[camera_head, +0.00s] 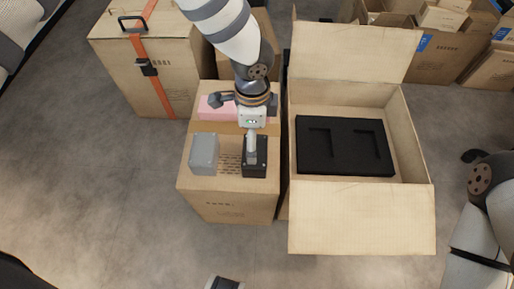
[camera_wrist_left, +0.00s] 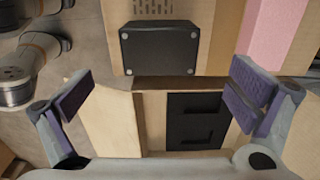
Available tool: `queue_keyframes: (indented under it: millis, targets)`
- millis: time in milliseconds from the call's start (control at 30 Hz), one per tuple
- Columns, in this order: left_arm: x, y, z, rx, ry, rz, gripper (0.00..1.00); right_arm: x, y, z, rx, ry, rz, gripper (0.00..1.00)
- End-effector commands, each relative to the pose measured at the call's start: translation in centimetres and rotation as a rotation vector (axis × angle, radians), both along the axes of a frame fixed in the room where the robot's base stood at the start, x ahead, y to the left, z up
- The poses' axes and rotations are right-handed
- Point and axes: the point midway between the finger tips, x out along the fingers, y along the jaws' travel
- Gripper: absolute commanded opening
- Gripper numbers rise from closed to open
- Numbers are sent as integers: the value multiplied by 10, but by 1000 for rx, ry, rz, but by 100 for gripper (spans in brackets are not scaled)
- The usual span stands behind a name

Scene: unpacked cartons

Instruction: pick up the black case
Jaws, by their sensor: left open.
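The black case (camera_head: 261,172) is a small dark box with screws at its corners. It stands on top of a closed carton (camera_head: 228,207), at the right side beside a grey case (camera_head: 204,152). My left gripper (camera_head: 251,150) is above the black case and partly covers it. In the left wrist view the black case (camera_wrist_left: 160,48) lies beyond the open, empty fingers of my left gripper (camera_wrist_left: 163,95), roughly centred between them. My right arm shows at the right edge of the head view, but its gripper is not seen.
A pink box (camera_head: 214,108) lies at the back of the same carton. An open carton (camera_head: 360,215) with a black recessed insert (camera_head: 345,146) stands just to the right, flaps spread. A strapped carton (camera_head: 115,62) stands behind left. More cartons (camera_head: 440,60) fill the back right.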

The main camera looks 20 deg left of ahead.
Motion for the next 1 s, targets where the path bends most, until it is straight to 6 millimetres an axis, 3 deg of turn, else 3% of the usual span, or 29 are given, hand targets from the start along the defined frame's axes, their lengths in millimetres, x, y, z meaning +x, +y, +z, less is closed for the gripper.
queue_keyframes:
  millis: [100, 333, 500, 633, 833, 1000]
  targets:
    - [-3, 0, -33, 1, 9, 0, 100, -3, 0, -6, -1, 10, 0, 40]
    - [-1, 0, -66, -1, 6, 2, 100, -6, 0, -11, -1, 17, -1, 40]
    - [1, -1, -100, -1, 8, 4, 100, -9, 0, -16, -1, 26, -1, 40]
    - [2, -1, -112, -1, 5, 3, 100, -9, 0, -18, -1, 29, -1, 40]
    - [2, -1, -112, -1, 4, 3, 100, -9, 0, -17, -1, 28, -1, 40]
    - [2, -1, -112, -1, 4, 2, 64, -9, 0, -17, -1, 28, -1, 40]
